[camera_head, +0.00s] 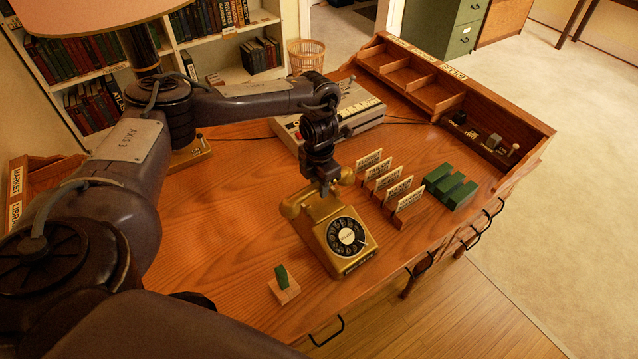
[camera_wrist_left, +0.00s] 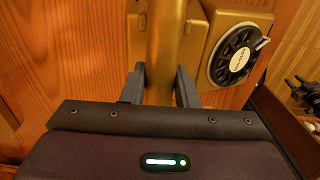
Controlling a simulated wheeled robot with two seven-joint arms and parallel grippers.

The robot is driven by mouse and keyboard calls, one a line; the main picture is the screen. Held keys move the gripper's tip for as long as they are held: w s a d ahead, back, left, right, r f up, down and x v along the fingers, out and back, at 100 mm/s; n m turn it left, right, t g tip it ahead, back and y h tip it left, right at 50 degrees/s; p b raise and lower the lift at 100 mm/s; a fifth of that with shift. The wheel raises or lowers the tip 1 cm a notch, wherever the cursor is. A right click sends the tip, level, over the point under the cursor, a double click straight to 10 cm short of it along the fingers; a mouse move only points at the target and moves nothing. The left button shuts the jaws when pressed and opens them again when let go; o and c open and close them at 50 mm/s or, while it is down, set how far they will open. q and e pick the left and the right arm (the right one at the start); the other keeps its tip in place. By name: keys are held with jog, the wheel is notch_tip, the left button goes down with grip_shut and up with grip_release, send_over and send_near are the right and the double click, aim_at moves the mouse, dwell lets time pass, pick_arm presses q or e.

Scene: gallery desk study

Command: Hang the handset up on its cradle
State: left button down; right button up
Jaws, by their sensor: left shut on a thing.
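The gold desk telephone (camera_head: 336,243) stands on the desk with its black rotary dial facing the front right. Its gold handset (camera_head: 293,207) lies across the top rear of the body, one end at the left and the other at the right. My left gripper (camera_head: 325,187) comes down from above and is shut on the middle of the handset. In the left wrist view the handset (camera_wrist_left: 166,45) runs between the two fingers, with the dial (camera_wrist_left: 238,57) to the right. The cradle is mostly hidden; I cannot tell whether the handset touches it. My right gripper is not in view.
A green block on a wooden base (camera_head: 284,285) stands front left of the telephone. Card holders (camera_head: 385,190) and green blocks (camera_head: 450,187) stand to the right. A grey machine (camera_head: 345,117) is behind, and a wooden pigeonhole rack (camera_head: 420,82) lines the back.

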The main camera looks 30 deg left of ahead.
pick_arm(q)
jog(key=shift+f, duration=0.2)
jog(key=shift+f+b, duration=1)
jog(key=shift+f, duration=0.1)
jog(key=shift+f, duration=0.1)
jog(key=c, duration=1)
grip_release()
jog(key=shift+c, duration=0.2)
notch_tip(320, 180, up, 8)
jog(key=shift+f+b, duration=0.1)
jog(key=shift+b, duration=0.35)
